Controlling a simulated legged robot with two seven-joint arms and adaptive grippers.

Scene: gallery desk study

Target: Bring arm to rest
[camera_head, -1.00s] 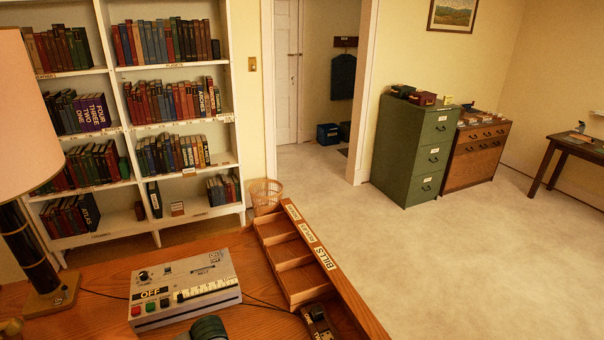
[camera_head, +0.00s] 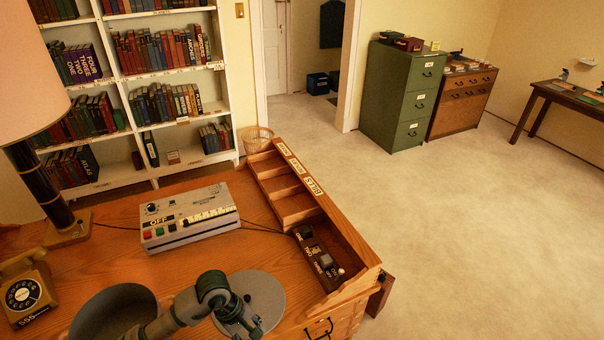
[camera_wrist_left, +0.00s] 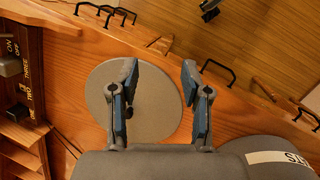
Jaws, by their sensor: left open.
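My grey left arm comes in at the bottom of the head view. Its gripper (camera_head: 238,318) hangs over a flat grey disc (camera_head: 272,293) on the wooden desk (camera_head: 130,262). In the left wrist view the gripper (camera_wrist_left: 160,68) has its two blue-padded fingers apart, with nothing between them. The disc (camera_wrist_left: 150,85) shows behind and between the fingers; I cannot tell the gap. My right gripper is not in view.
A switch box (camera_head: 190,218) reading OFF sits mid-desk. A wooden divided tray (camera_head: 300,207) runs along the right, with labelled switches (camera_head: 318,255) at its near end. A grey round container (camera_head: 112,308), telephone (camera_head: 25,290) and lamp (camera_head: 45,190) stand left.

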